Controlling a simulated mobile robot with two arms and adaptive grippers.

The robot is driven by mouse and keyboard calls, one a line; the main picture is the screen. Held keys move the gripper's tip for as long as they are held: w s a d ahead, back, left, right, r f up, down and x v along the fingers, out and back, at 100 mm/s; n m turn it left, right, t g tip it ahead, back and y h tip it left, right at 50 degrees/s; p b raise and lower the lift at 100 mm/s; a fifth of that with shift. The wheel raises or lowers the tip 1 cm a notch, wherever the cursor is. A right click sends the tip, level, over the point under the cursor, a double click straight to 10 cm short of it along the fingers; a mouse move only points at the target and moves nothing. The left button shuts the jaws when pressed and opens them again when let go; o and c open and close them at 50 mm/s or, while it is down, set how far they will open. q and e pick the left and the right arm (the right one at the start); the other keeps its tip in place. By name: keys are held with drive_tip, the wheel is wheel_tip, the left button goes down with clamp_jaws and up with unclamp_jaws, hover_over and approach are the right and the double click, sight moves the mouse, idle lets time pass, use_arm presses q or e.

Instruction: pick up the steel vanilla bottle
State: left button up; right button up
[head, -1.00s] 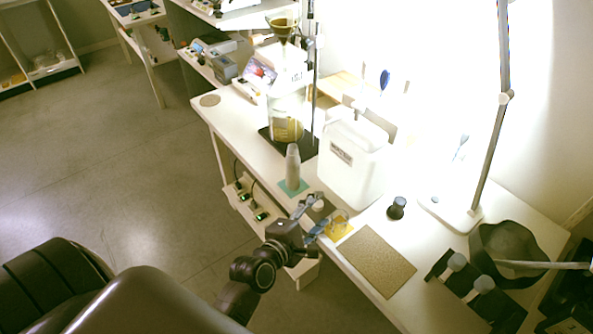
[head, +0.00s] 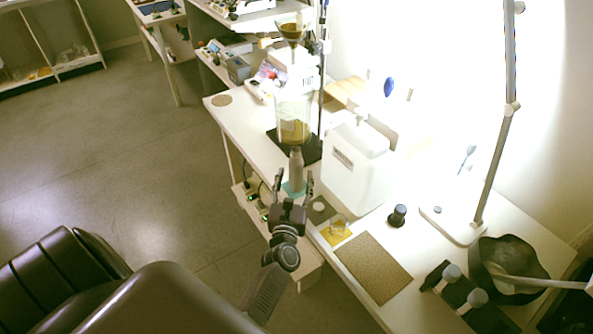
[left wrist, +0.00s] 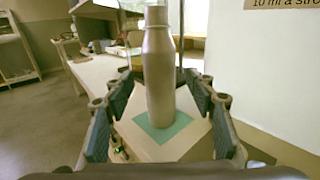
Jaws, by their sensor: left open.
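The steel bottle (head: 296,166) stands upright on a teal square mat (head: 290,190) near the table's front edge. In the left wrist view the bottle (left wrist: 158,75) is grey with a narrower neck and stands on the teal mat (left wrist: 163,134). My left gripper (head: 294,178) is open and faces the bottle. In the left wrist view its two fingers (left wrist: 160,100) are spread to either side, with the bottle beyond or between their tips; no contact shows. The bottle's lower part is partly hidden by the gripper in the head view. My right gripper is not in view.
A small glass on a yellow mat (head: 337,236) and a cork mat (head: 372,268) lie to the right. The table's left end is mostly clear.

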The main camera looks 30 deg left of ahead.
sight(295, 175)
use_arm(q)
drive_tip(key=x, duration=0.3)
drive_tip(key=shift+w+a+f, duration=0.1)
drive_tip(key=shift+w, duration=0.05)
clamp_jaws()
idle(0.3)
